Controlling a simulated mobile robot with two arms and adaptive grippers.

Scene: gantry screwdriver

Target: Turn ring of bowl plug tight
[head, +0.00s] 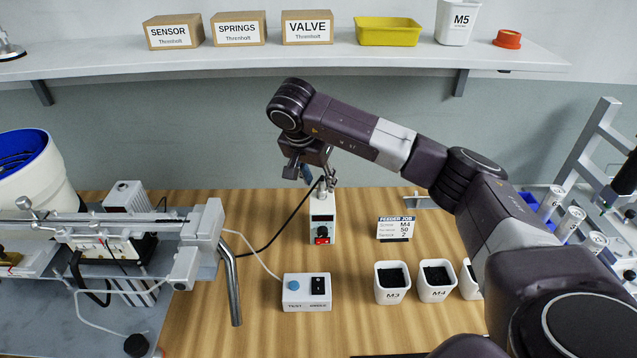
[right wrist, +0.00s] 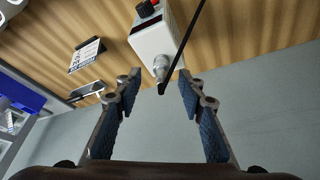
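The controller box (head: 322,228), white with a red switch, stands upright at the back of the wooden bench; it also shows in the right wrist view (right wrist: 158,35). The bowl plug's metallic ring (right wrist: 161,68) sits on the box's top socket, with a black cable (head: 277,234) leaving it. How tight the ring is cannot be seen. My right gripper (head: 319,182) is above the box; in the right wrist view (right wrist: 160,88) its blue-padded fingers are open, with the plug between and slightly beyond the tips, apparently untouched. My left gripper is out of view.
The white bowl feeder (head: 45,190) and its rail (head: 120,226) fill the left. A button box (head: 307,292), job card (head: 395,227) and white bins (head: 392,284) stand on the bench (head: 255,325). A shelf (head: 270,57) with boxes hangs behind. My right arm covers the right side.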

